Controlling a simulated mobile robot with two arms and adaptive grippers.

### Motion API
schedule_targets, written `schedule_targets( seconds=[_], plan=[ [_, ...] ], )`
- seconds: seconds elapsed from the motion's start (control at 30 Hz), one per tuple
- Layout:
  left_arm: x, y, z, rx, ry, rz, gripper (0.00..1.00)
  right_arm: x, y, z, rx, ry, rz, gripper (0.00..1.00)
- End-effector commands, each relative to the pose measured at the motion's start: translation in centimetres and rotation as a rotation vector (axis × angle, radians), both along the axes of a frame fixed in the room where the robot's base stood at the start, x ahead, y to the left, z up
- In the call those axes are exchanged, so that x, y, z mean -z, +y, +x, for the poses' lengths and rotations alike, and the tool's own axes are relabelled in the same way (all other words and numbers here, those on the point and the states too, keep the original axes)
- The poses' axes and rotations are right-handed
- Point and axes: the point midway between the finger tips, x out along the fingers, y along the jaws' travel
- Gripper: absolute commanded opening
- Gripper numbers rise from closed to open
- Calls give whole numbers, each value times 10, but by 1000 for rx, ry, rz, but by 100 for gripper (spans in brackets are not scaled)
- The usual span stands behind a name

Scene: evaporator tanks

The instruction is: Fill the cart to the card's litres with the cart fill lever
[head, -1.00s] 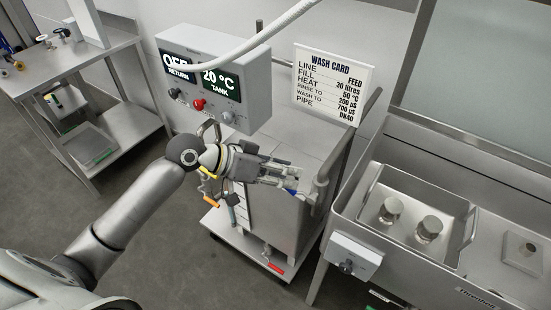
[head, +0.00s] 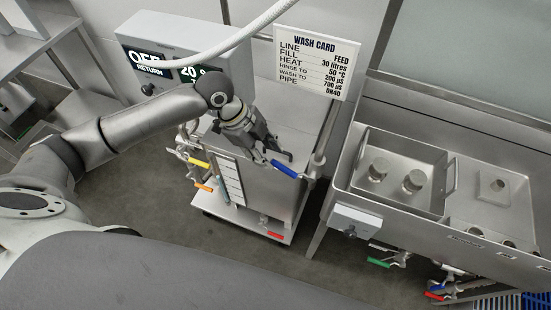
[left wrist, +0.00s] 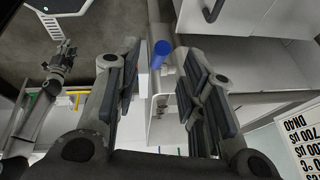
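The steel cart (head: 283,195) stands in the middle, with a blue-handled lever (head: 286,169) at its top front edge, presumably the fill lever. My left gripper (head: 279,157) is open and empty just above it. In the left wrist view, the blue handle (left wrist: 161,48) shows end-on between the open fingers (left wrist: 160,85), with gaps on both sides; I cannot tell its depth. The wash card (head: 317,62) behind the cart reads FILL 30 litres. A pale scale strip (head: 230,181) runs down the cart's side; its level is unreadable.
A control box (head: 179,45) behind my left arm reads OFF RETURN; its temperature display is partly covered. Yellow (head: 198,163) and orange (head: 203,186) handles sit left on the cart. A white hose crosses above. A sink (head: 455,190) stands at right.

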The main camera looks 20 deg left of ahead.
Motion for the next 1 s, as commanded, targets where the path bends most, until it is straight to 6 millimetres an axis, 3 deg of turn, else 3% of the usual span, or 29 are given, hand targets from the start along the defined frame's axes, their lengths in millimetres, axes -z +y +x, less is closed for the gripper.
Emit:
schedule_targets(
  seconds=[0.3, 0.7, 1.0],
  plan=[
    [44, -20, 6, -1, 1, -1, 37, -12, -1, 0, -3, 1, -1, 37],
    [53, -23, 6, 0, -1, 0, 37, -13, 13, -1, -2, 0, 15, 37],
    [53, -23, 6, -1, -1, 0, 0, -13, 11, 0, -3, 0, 13, 37]
  ],
)
